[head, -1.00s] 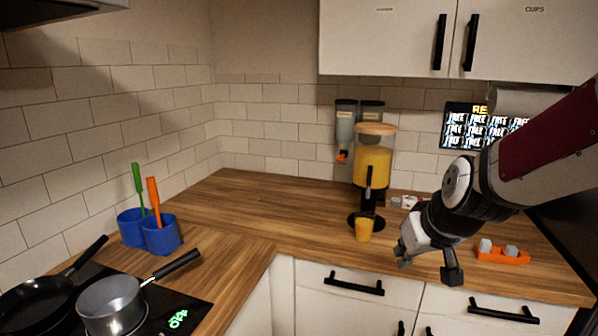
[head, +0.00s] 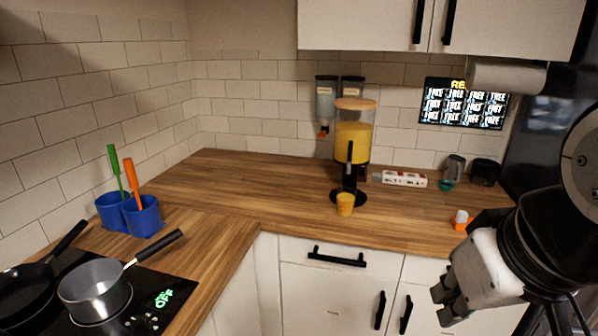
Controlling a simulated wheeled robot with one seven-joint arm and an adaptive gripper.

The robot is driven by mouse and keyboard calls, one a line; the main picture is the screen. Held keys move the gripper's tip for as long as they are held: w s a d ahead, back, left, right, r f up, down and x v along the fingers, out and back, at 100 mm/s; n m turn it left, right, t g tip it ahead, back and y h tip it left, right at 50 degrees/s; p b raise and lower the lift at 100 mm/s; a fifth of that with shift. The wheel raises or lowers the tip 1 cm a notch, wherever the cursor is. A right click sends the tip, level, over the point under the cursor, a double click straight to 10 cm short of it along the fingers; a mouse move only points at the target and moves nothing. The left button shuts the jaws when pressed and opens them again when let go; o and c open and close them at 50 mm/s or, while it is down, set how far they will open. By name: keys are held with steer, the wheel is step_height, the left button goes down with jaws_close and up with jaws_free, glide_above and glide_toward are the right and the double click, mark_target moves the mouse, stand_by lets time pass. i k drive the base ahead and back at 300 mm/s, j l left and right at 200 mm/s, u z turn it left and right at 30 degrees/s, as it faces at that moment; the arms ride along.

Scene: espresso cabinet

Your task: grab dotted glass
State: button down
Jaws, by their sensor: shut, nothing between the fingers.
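A small glass with orange-yellow content (head: 345,204) stands upright on the counter, in front of the juice dispenser's black base.
The juice dispenser (head: 353,135) stands behind the glass. A power strip (head: 404,179), a grey jug (head: 454,168) and an orange holder (head: 462,220) are to the right. Blue utensil cups (head: 142,217) and a saucepan (head: 95,290) are at left. The wooden counter (head: 235,185) is clear left of the dispenser.

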mark_target(346, 196)
steer(key=i+l, duration=0.15)
steer(key=i, duration=1.05)
